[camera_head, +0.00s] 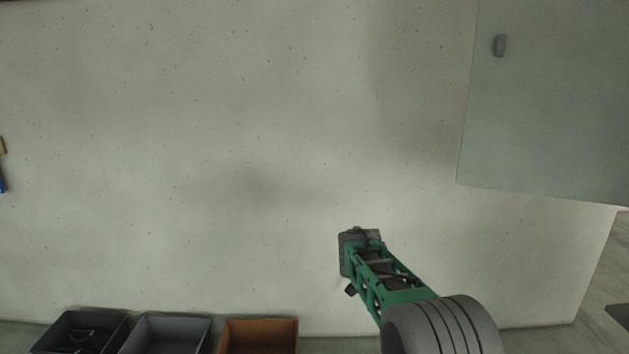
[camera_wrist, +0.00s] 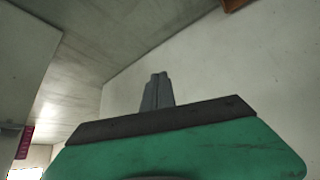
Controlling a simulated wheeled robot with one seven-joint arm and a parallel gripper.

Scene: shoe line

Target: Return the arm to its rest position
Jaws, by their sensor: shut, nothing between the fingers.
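My arm, green with a grey ribbed joint, reaches up from the lower right of the head view. My gripper (camera_head: 352,235) is at its far end, in front of the pale wall, with its fingers hard to make out there. In the wrist view my gripper (camera_wrist: 157,90) shows its two grey fingers pressed together beyond the dark and green housing. It is shut and empty, and it touches nothing that I can see.
A black bin (camera_head: 50,335), a grey bin (camera_head: 135,335) and an orange-brown bin (camera_head: 228,335) stand along the wall's foot at lower left. A grey panel (camera_head: 545,120) with a small handle is at upper right. The space around my gripper is clear.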

